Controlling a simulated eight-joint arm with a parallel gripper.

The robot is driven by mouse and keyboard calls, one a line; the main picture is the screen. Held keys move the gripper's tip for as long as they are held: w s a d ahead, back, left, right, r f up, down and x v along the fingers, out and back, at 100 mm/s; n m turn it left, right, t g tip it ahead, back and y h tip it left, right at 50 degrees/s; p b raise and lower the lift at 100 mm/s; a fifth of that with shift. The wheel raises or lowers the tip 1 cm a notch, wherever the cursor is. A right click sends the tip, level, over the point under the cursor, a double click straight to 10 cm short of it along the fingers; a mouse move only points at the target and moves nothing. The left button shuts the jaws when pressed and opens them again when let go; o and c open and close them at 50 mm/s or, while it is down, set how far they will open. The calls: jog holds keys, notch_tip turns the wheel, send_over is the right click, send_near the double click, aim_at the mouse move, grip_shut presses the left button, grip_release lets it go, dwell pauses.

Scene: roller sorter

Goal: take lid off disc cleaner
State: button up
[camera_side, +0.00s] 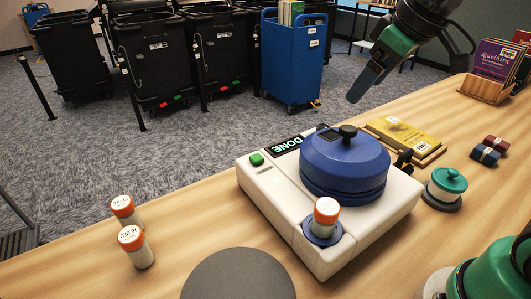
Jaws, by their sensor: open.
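The disc cleaner (282,213) is a white box on the wooden table, with a green button and a small display reading "DONE". Its round blue lid (345,162) with a black knob sits on top of it. My gripper (362,88) is in the upper right, raised above and behind the lid, apart from it. It is open and holds nothing that I can see. A white bottle with an orange cap (326,212) stands in a blue holder at the cleaner's front corner.
Two orange-capped bottles (136,247) stand to the left. A dark grey round mat (238,276) lies in front. A yellow book (403,133), a teal-lidded pot (448,181) and small dark red and blue bundles (485,155) are to the right. Black bins stand on the floor behind.

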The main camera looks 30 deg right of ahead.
jog(key=d+n+g, duration=0.1)
jog(key=n+g, duration=0.1)
jog(key=n, duration=0.1)
jog(key=n+g+y, duration=0.1)
jog(key=n+g, duration=0.1)
jog(key=n, duration=0.1)
send_over(353, 131)
jog(key=f, duration=0.4)
jog(key=shift+s+d+f, duration=0.3)
jog(key=shift+d+f, duration=0.05)
jog(key=shift+f, duration=0.05)
jog(key=shift+w+a+f, duration=0.15)
jog(key=shift+f, duration=1.35)
jog(key=shift+w+a+f, duration=0.15)
jog(key=shift+f, duration=1.3)
jog(key=c, duration=0.9)
jog(key=shift+r, duration=0.15)
jog(key=shift+c, duration=0.2)
